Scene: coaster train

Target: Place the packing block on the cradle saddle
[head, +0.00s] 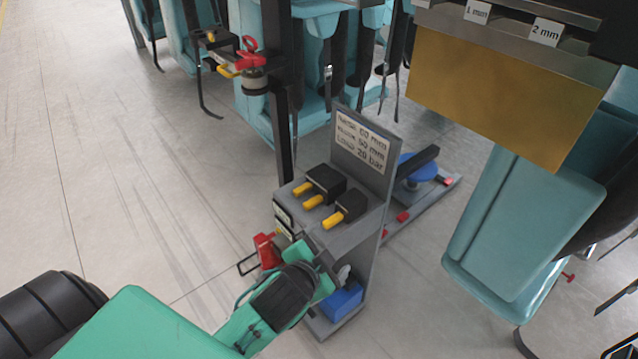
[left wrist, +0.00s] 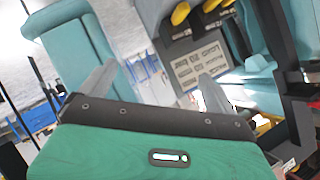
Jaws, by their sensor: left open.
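Several dark blocks with yellow handles (head: 347,205) sit on the grey shelf (head: 368,219) of a stand; the packing block appears to be one of them, but I cannot tell which. Their yellow handles (left wrist: 180,13) also show at the top of the left wrist view. A blue disc with a dark bar across it (head: 418,170), on a low grey rail behind the stand, may be the cradle saddle. My left gripper is below the shelf's front in the head view; its fingers are spread and empty in the left wrist view (left wrist: 158,70). My right gripper is out of view.
An upright sign plate (head: 362,148) rises behind the shelf. A dark post (head: 283,120) stands at its left, with a red item (head: 267,250) below. A blue box (head: 342,300) sits at the stand's foot. Teal seats and a large tan panel (head: 490,95) crowd the right.

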